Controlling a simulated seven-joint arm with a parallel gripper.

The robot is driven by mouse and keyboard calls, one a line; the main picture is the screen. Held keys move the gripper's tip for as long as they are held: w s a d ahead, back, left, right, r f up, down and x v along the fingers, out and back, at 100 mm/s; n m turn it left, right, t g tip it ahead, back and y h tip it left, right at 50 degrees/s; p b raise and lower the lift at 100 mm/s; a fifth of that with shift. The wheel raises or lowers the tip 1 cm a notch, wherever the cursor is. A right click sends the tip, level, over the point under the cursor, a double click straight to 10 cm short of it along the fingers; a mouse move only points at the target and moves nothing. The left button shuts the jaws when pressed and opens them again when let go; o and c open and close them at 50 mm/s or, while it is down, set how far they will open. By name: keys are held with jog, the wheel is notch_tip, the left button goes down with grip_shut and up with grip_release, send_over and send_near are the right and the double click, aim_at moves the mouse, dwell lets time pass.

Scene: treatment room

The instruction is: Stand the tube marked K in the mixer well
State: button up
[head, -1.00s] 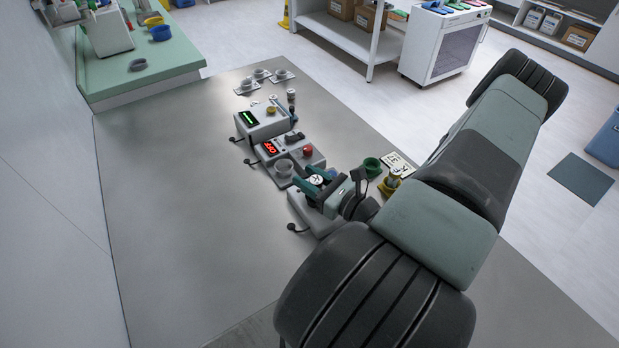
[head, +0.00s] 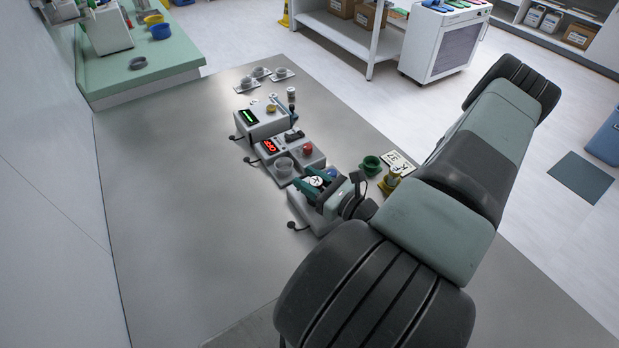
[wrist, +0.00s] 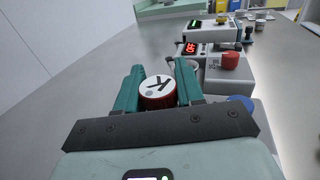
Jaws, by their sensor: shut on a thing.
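My gripper (head: 317,182) is shut on the tube marked K (head: 316,181). Only its white cap top with a black K shows clearly in the head view; the wrist view shows the cap (wrist: 157,87) with a red ribbed side between the two teal fingers. The tube's lower part is hidden. Just beyond my gripper is a grey unit with a red display (head: 270,147), a red knob (head: 307,149) and a round pale cup-like well (head: 284,165). The held tube is apart from this well, to its lower right in the head view. I cannot tell for certain that this is the mixer well.
A unit with a green display (head: 249,116) stands farther back, with small dishes (head: 262,72) behind it. Another grey unit (head: 302,207) lies partly under my gripper. A green cup (head: 371,165) and yellow holder (head: 389,184) stand right. The steel table's left side is clear.

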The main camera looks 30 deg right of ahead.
jog(key=o, duration=0.7)
jog(key=shift+o, duration=0.2)
jog(key=shift+s, duration=0.1)
jog(key=v, duration=1)
jog(key=shift+s+d, duration=0.2)
jog(key=shift+s, duration=0.15)
